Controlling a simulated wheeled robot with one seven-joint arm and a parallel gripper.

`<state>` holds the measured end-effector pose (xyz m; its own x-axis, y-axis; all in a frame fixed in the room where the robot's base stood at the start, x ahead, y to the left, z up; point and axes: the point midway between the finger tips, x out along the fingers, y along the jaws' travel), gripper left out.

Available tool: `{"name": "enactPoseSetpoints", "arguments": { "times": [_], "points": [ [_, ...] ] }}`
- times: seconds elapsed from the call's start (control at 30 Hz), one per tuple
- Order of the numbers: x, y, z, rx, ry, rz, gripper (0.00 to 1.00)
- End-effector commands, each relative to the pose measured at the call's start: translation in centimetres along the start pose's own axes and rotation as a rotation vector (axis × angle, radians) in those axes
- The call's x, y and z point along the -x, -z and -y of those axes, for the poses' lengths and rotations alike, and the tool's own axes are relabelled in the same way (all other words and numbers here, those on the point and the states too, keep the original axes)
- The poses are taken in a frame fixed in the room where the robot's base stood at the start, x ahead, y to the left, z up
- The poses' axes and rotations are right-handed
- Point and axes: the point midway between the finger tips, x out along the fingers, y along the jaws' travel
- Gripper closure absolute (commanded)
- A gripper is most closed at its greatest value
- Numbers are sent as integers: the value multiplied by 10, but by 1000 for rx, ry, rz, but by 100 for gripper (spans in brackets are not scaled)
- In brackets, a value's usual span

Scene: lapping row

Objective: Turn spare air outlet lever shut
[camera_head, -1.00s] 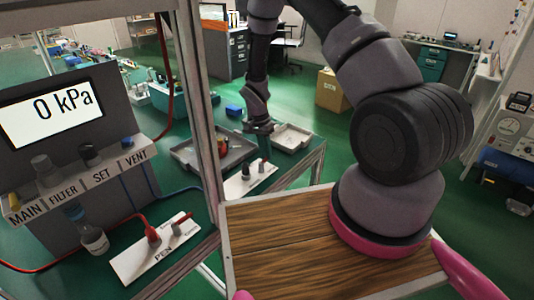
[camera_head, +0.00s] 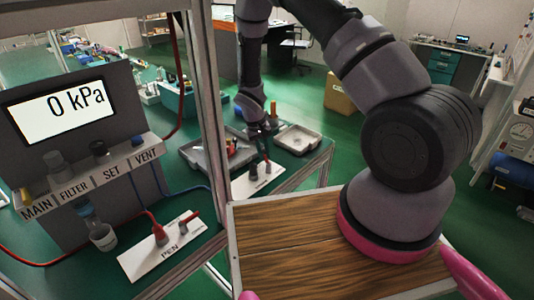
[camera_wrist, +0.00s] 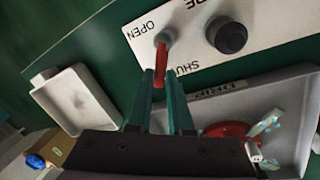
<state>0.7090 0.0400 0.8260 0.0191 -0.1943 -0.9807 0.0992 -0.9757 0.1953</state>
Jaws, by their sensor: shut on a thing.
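The spare air outlet plate (camera_wrist: 240,30) is white, with OPEN and SHUT printed on it. Its red lever (camera_wrist: 163,62) stands on a grey pivot and points down in the wrist view, between my gripper's fingers. My gripper (camera_wrist: 161,78) is closed on the lever, one green finger on each side. The SHUT label is partly hidden by a finger. A black knob (camera_wrist: 227,36) sits beside the lever on the same plate. In the head view the plate (camera_head: 250,185) is small, with my gripper (camera_head: 263,150) just above it.
A grey tray (camera_wrist: 298,100) holding a red item and other pieces lies beside the plate. An empty pale tray (camera_wrist: 72,97) lies on the other side. In the head view, the PEN plate (camera_head: 150,256) with red lever stands nearer, and the gauge panel (camera_head: 75,125) reads 0 kPa.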

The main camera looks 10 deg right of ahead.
Motion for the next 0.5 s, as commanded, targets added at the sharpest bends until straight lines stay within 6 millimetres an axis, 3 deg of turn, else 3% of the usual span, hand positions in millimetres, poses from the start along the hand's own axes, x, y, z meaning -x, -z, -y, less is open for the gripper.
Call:
{"name": "enactPoseSetpoints", "arguments": {
  "times": [0.5],
  "points": [
    [4, -6, 16, 404, 0, -81, 100]
  ]
}}
